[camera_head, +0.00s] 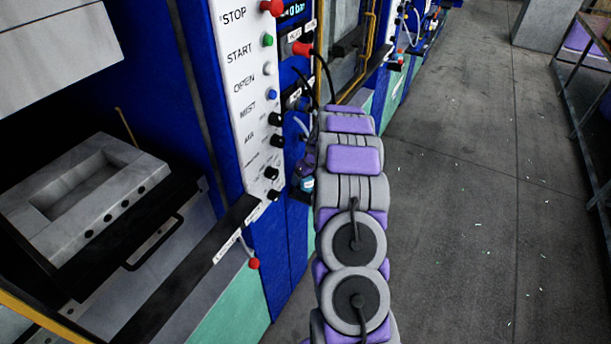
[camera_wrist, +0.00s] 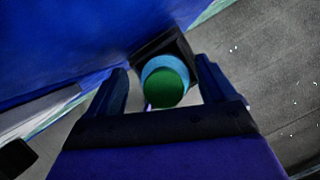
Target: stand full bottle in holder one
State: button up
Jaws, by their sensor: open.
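In the wrist view a bottle with a round green top (camera_wrist: 163,88) and a light blue rim shows between the two fingers of my open gripper (camera_wrist: 162,68). A black square holder (camera_wrist: 178,44) surrounds the bottle on its far side. In the head view the small blue bottle (camera_head: 307,184) is at the side of the blue press post, by the black holder (camera_head: 301,195). My gripper there is mostly hidden behind my arm. I cannot tell whether the fingers touch the bottle, how deep it sits, or which holder has which number.
The white control panel (camera_head: 246,95) with several buttons stands left of my arm. Black cables (camera_head: 327,75) hang near it. A grey mould block (camera_head: 85,190) lies in the open press at left.

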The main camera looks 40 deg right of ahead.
jog(key=shift+d+f, duration=0.1)
jog(key=shift+d, duration=0.45)
jog(key=shift+r, duration=0.2)
jog(key=p+v, duration=0.2)
jog(key=v, duration=0.9)
jog(key=shift+s+a+r+p, duration=0.2)
jog(key=shift+p, duration=0.2)
jog(key=shift+a, duration=0.15)
